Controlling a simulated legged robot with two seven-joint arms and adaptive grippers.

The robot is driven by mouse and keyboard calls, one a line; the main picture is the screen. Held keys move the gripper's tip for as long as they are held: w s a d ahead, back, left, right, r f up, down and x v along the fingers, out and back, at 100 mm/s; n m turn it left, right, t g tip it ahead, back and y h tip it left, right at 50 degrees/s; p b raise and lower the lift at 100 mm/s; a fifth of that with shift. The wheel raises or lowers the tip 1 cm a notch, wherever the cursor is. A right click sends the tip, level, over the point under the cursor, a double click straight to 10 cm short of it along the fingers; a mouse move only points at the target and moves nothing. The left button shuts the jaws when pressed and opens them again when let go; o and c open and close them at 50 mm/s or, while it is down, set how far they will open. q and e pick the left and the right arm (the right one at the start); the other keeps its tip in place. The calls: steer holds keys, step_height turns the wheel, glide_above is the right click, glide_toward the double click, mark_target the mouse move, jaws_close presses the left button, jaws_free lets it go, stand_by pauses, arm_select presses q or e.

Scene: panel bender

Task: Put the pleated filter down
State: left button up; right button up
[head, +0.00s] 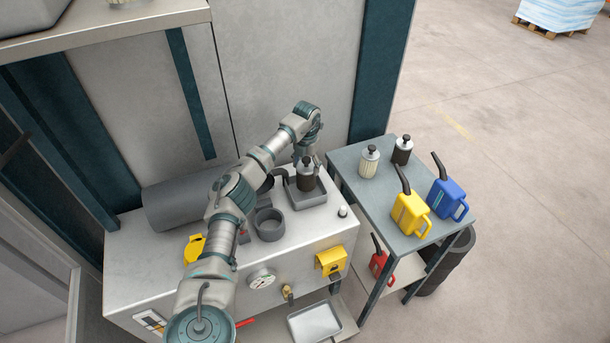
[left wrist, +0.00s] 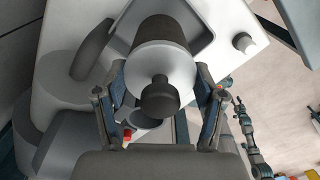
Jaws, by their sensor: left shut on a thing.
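A pleated filter (head: 369,162), cream and ribbed with a black knob, stands upright on the side table (head: 385,212). My left gripper (head: 307,162) is at the bench's back right, shut on a dark cylindrical filter (head: 306,176) with a pale top and black knob. In the left wrist view, the dark filter (left wrist: 160,65) shows between the two fingers (left wrist: 160,105). It is over the square grey tray (head: 306,199); I cannot tell whether it touches the tray floor. My right gripper is not in view.
Another dark filter (head: 402,149), a yellow can (head: 410,214) and a blue can (head: 446,197) stand on the side table. A grey ring-shaped cup (head: 269,224) and a small white knob (head: 343,211) are beside the tray. A large grey cylinder (head: 180,203) lies behind my arm.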

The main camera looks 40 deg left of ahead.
arm_select(q)
steer(key=f, duration=0.3)
steer(key=shift+d+f, duration=0.1)
steer(key=shift+d, duration=0.2)
steer(key=shift+a+f, duration=0.1)
steer(key=shift+a, duration=0.15)
steer(key=o, duration=1.3)
steer(key=shift+a+f, duration=0.15)
steer(key=shift+a, duration=0.05)
steer(key=o, duration=0.4)
steer(key=shift+a, duration=0.2)
steer(key=shift+o, duration=0.2)
steer(key=shift+f, duration=0.1)
steer(key=shift+d, duration=0.15)
steer(key=shift+d+r, duration=0.25)
steer(key=shift+r, duration=0.15)
steer(key=r, duration=1)
steer(key=shift+a+r, duration=0.25)
steer(key=shift+a, duration=0.05)
steer(key=shift+r, duration=0.35)
steer(key=shift+d+r, duration=0.2)
steer(key=shift+d, duration=0.05)
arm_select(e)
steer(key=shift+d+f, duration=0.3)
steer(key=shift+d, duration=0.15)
arm_select(q)
steer(key=shift+a+f, duration=0.1)
